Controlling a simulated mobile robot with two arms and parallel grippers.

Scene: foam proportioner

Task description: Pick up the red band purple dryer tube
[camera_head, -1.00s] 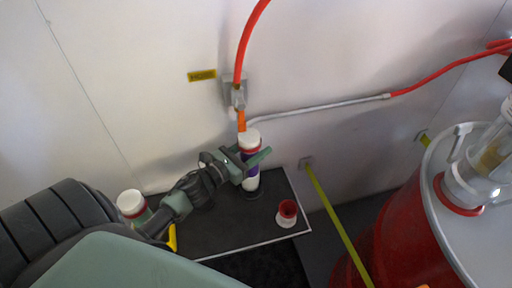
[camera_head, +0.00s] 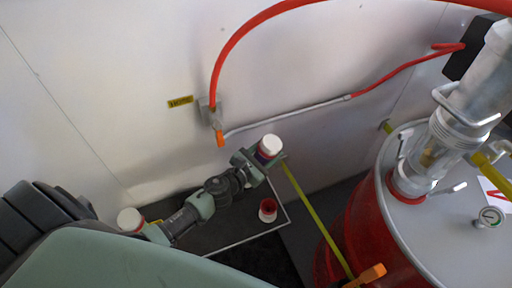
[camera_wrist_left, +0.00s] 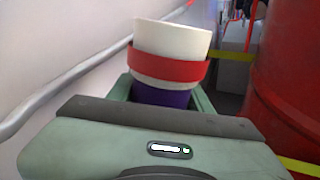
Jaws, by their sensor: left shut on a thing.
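The dryer tube (camera_head: 269,147) has a white cap, a red band and a purple body. It is held in my left gripper (camera_head: 259,158), above the dark shelf near the wall. In the left wrist view the tube (camera_wrist_left: 170,55) stands nearly upright between the green jaws (camera_wrist_left: 165,105), with its white top and red band above them and its purple part partly hidden. The left gripper is shut on it. My right gripper is not in view.
The dark shelf (camera_head: 222,236) holds a small red-and-white cup (camera_head: 267,210) and another white-capped tube (camera_head: 130,219) at left. A red drum (camera_head: 345,225) with a grey lid (camera_head: 425,230) stands at right.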

